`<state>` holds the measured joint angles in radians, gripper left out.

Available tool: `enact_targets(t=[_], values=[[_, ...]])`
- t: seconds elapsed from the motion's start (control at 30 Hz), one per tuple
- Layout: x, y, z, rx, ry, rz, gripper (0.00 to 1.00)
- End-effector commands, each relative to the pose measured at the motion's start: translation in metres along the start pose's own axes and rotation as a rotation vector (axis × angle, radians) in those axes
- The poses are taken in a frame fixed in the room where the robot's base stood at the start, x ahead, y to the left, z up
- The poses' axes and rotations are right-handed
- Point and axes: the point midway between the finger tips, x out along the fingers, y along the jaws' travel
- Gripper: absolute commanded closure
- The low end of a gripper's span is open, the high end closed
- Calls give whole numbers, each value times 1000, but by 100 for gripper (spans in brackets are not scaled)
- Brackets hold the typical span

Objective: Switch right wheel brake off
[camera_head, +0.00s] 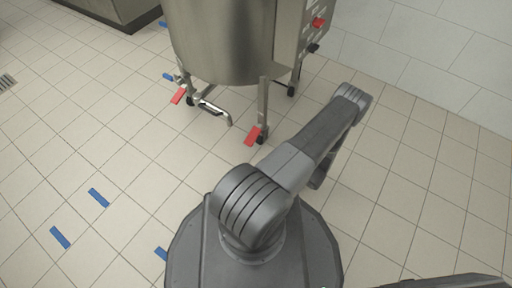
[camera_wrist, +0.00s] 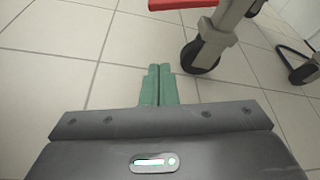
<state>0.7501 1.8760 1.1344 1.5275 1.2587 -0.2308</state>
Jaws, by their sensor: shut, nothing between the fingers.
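The steel vessel (camera_head: 222,40) stands on legs with wheels. My gripper (camera_wrist: 159,72) has green fingers, closed together and empty. It is apart from the pedal, which lies beyond the fingertips. My fingers are hidden in the head view. I cannot tell whether the brake is on or off.
Another red pedal (camera_head: 178,96) is at the left leg, near a bent steel outlet pipe (camera_head: 215,111). A control box (camera_head: 312,30) is on the vessel's right side. Blue floor marks (camera_head: 98,198) lie to the left. A tiled wall (camera_head: 430,60) is at right. The floor around is clear.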

Motion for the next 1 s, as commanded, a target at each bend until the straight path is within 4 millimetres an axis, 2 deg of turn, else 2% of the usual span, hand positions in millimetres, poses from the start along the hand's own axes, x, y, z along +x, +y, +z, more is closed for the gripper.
enact_targets(t=[0.17, 0.33, 0.77, 1.0], values=[[2, 0, 0, 0, 0, 2, 100], [17, 1, -1, -1, -1, 4, 100], [101, 2, -2, -3, -2, 6, 100], [91, 0, 27, 0, 0, 2, 100]])
